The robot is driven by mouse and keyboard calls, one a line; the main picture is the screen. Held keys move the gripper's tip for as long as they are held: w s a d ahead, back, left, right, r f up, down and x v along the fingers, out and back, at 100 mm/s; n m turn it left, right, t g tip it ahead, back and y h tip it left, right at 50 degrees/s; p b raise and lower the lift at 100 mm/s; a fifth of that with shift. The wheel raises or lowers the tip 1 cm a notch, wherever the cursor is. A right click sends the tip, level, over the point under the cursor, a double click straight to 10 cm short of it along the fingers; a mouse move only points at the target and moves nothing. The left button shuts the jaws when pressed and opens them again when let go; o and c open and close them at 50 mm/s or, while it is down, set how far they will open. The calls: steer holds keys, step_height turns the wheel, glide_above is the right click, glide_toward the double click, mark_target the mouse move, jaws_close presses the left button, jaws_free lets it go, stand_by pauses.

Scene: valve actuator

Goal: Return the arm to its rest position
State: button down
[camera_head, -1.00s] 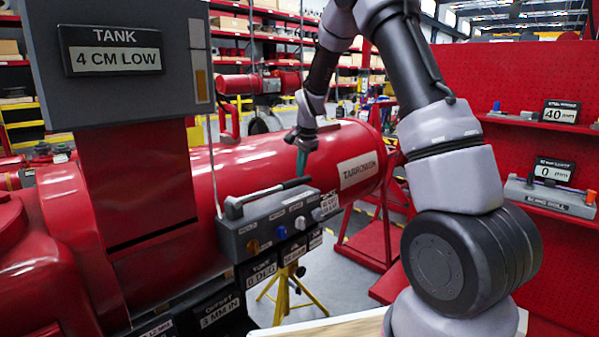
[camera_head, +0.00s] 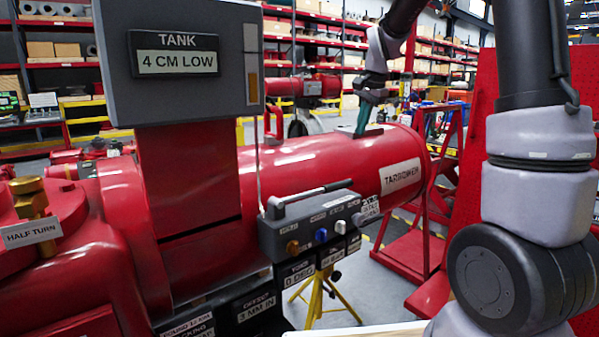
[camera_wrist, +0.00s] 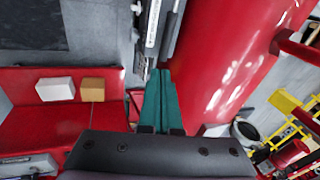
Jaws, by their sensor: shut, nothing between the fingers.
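My gripper (camera_head: 362,118) is in the upper right of the head view, its teal fingers pointing down in front of or above the red cylinder (camera_head: 300,170). The wrist view shows the teal fingers (camera_wrist: 159,98) pressed together with nothing between them. My arm (camera_head: 530,150) stands bent on the right of the head view. I cannot tell from these frames whether the fingers touch the cylinder.
A grey control box (camera_head: 312,222) with knobs and a handle sits in front of the cylinder. A grey tank panel (camera_head: 185,95) reads 4 CM LOW. A brass valve (camera_head: 33,198) is at the left. A red pegboard (camera_head: 487,90) stands behind my arm.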

steer(key=s+r+n+t, duration=0.1)
steer(key=s+r+n, duration=0.1)
steer(key=s, duration=1.2)
steer(key=s+d+r+n+t, duration=0.1)
steer(key=s+r+n+t, duration=0.1)
steer(key=s, duration=1.3)
steer(key=shift+r+n+t+y, duration=0.35)
steer(key=shift+r+n, duration=0.35)
steer(key=shift+n, duration=0.3)
